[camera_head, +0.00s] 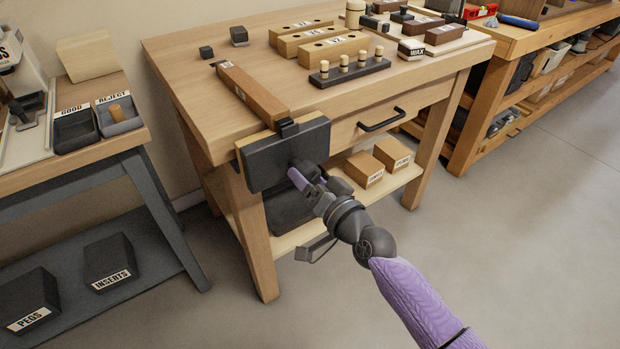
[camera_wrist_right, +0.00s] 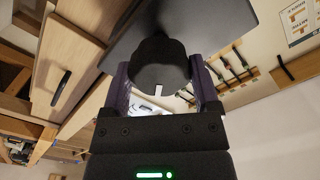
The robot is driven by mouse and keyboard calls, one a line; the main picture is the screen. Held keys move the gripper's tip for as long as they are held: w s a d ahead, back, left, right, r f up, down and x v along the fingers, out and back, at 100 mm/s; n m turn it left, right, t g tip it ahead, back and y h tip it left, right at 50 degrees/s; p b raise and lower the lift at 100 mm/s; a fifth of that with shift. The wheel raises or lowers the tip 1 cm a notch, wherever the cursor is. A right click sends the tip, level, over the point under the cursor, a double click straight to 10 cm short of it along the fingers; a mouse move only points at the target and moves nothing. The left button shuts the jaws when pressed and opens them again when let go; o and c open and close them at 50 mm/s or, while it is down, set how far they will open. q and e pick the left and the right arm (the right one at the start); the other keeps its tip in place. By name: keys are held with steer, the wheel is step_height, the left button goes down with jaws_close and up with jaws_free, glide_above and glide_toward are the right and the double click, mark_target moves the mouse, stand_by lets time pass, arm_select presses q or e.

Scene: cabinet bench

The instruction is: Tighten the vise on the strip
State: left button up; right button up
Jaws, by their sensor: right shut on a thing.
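The vise (camera_head: 267,158), a dark block with a pale wooden lining along its top edge, is on the front left corner of the workbench. The brown wooden strip (camera_head: 250,94) lies on the bench top, its near end reaching a small dark piece at the top of the vise. Whether that end is between the jaws is hidden. My right gripper (camera_head: 303,178) is at the front face of the vise. In the right wrist view its fingers are shut on a dark round knob (camera_wrist_right: 160,63) in front of the dark vise face (camera_wrist_right: 210,30). My left gripper is out of view.
The workbench (camera_head: 195,85) holds wooden blocks (camera_head: 333,49) and a dark peg rack (camera_head: 349,72). A drawer handle (camera_head: 381,120) sticks out right of the vise. Boxes (camera_head: 391,153) rest on the shelf below. The floor to the right is clear.

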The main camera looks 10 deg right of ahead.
steer(key=m, duration=0.8)
steer(key=shift+w, duration=0.1)
steer(key=o, duration=1)
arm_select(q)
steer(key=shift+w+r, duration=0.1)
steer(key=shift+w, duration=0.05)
arm_select(e)
steer(key=shift+s+d, duration=0.1)
steer(key=shift+s, duration=0.1)
steer(key=p+v, duration=0.1)
steer(key=v, duration=0.4)
steer(key=shift+s+d, duration=0.1)
steer(key=shift+s, duration=0.2)
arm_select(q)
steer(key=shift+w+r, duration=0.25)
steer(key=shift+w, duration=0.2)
arm_select(e)
steer(key=shift+s+d, duration=0.15)
steer(key=shift+s, duration=0.3)
